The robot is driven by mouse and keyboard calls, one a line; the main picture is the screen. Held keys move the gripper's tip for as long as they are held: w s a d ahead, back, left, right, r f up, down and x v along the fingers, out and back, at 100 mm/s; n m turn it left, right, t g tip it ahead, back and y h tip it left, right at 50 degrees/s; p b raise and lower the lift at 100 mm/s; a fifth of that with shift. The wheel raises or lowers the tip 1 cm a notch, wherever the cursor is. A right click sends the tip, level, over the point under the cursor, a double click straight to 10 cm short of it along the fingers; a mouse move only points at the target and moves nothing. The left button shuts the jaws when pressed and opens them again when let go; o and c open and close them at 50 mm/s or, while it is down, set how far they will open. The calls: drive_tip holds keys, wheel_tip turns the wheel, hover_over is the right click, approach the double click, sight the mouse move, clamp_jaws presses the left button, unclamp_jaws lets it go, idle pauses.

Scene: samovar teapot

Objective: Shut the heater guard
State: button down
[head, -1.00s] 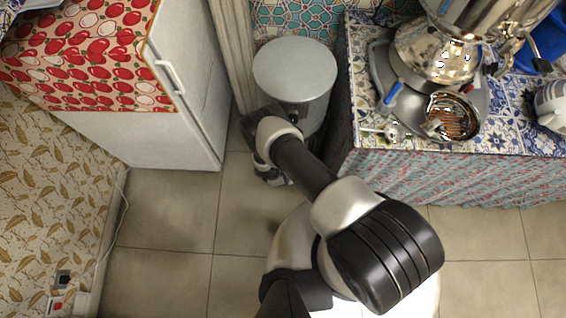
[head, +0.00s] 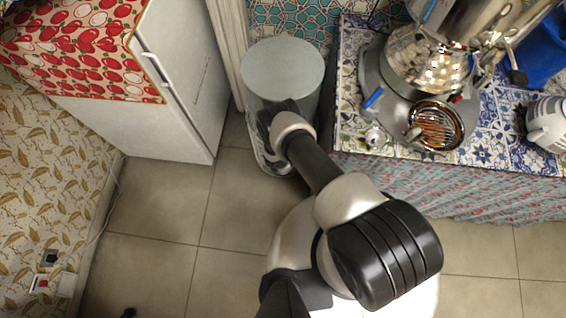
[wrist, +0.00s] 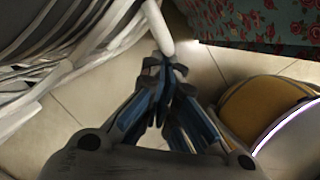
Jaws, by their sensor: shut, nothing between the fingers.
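I cannot pick out a heater guard for certain in either view. A round metal bowl-like fitting with glowing orange bars (head: 436,126) sits on the counter at the upper right, below the shiny samovar (head: 425,58). My gripper (wrist: 164,70) shows in the wrist view with its fingers together and empty. It is beside a pale rounded bar end (wrist: 158,28), and I cannot tell whether they touch. White curved bars (wrist: 45,90) over dark slats fill the left of that view; what they belong to is unclear. In the head view my own arm hides the gripper.
A grey cylinder (head: 283,66) stands left of the tiled counter (head: 345,105). A white fridge (head: 150,125) is further left. A yellow rounded object (wrist: 258,105) is at the right in the wrist view. Tiled floor (head: 165,200) is clear between the fridge and my arm.

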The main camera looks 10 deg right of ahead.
drive_tip(key=shift+w+d+n, duration=0.8)
drive_tip(key=shift+w+d, duration=0.15)
drive_tip(key=shift+w, duration=0.05)
